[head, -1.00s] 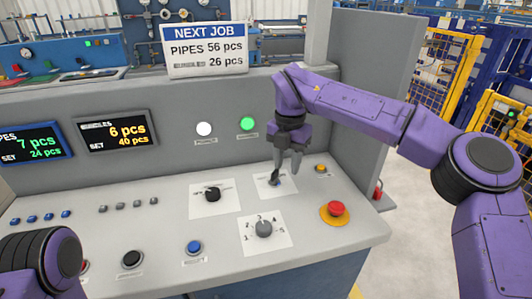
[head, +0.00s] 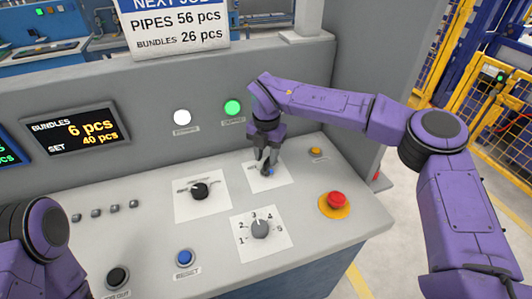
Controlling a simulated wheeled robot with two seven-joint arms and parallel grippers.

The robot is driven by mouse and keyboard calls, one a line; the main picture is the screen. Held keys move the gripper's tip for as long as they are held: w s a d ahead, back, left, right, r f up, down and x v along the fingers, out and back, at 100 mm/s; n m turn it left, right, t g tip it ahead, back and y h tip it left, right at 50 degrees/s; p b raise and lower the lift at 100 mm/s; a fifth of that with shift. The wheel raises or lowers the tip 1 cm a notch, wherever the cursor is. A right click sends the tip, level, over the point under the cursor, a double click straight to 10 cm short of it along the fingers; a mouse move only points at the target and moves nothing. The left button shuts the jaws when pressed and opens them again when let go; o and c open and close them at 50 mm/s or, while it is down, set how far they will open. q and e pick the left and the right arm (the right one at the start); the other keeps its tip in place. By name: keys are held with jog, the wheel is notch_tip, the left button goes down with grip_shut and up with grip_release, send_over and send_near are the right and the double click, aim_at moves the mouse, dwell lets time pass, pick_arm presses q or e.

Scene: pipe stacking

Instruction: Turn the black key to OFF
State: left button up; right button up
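The black key (head: 268,172) sits in a white plate (head: 283,176) on the sloping console, in the head view right of centre. My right gripper (head: 266,167) points down at it, with its fingers close together around the key. The fingers hide most of the key, so its exact angle and the plate's lettering cannot be read. My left arm (head: 45,235) shows at the lower left edge; its gripper is out of view.
A black selector knob (head: 200,191) is left of the key, and a grey numbered dial (head: 260,229) is in front. A red emergency button (head: 336,200) and a small orange button (head: 316,151) are to the right. A green lamp (head: 232,107) is lit on the upright panel.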

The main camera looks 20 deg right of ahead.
jog(key=shift+f, duration=0.3)
jog(key=shift+s+r, duration=0.1)
jog(key=shift+s, duration=0.2)
jog(key=shift+w, duration=0.1)
grip_shut()
